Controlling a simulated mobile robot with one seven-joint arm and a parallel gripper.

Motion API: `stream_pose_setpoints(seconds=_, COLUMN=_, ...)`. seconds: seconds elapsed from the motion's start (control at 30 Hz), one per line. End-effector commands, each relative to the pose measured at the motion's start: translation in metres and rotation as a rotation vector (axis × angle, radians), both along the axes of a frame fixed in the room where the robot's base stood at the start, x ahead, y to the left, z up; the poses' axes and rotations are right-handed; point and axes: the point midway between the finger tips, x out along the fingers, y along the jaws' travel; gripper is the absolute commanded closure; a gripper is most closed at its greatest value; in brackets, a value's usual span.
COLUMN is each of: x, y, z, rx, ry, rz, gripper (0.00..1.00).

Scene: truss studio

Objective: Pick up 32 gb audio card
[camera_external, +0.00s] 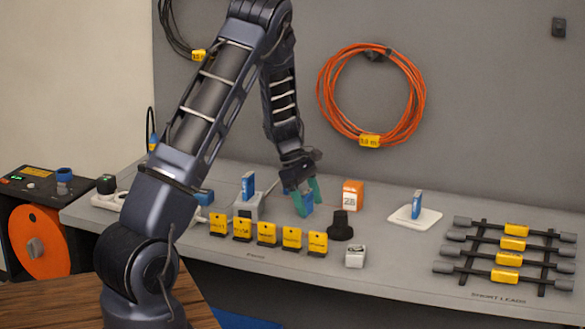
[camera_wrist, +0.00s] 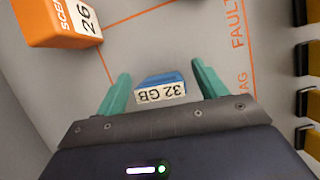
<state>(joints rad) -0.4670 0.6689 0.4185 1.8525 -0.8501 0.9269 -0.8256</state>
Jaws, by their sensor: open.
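The 32 GB audio card (camera_wrist: 160,90) is blue with a white label reading "32 GB". In the wrist view it sits between the two green fingertips of my gripper (camera_wrist: 161,92), with a gap visible on each side. The gripper is open around the card. Whether the card still rests on the bench is hard to tell.
An orange block (camera_external: 353,194) marked 26 stands behind right of the gripper. A black knob-shaped object (camera_external: 340,226) is close on the right. Several yellow tags (camera_external: 266,233) line the front. Other blue cards stand in a reader (camera_external: 248,186) and on a white pad (camera_external: 417,205).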

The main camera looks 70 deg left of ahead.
Motion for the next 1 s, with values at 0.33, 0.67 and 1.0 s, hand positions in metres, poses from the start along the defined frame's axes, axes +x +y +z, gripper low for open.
stream_pose_setpoints(seconds=0.33, x=0.002, y=-0.003, z=-0.009, rx=0.002, ry=0.0, rz=-0.001, gripper=0.33)
stream_pose_setpoints(seconds=0.67, x=0.002, y=-0.003, z=-0.009, rx=0.002, ry=0.0, rz=-0.001, gripper=0.77)
stream_pose_setpoints(seconds=1.0, x=0.003, y=-0.003, z=0.005, rx=0.002, ry=-0.002, rz=0.0, gripper=0.77)
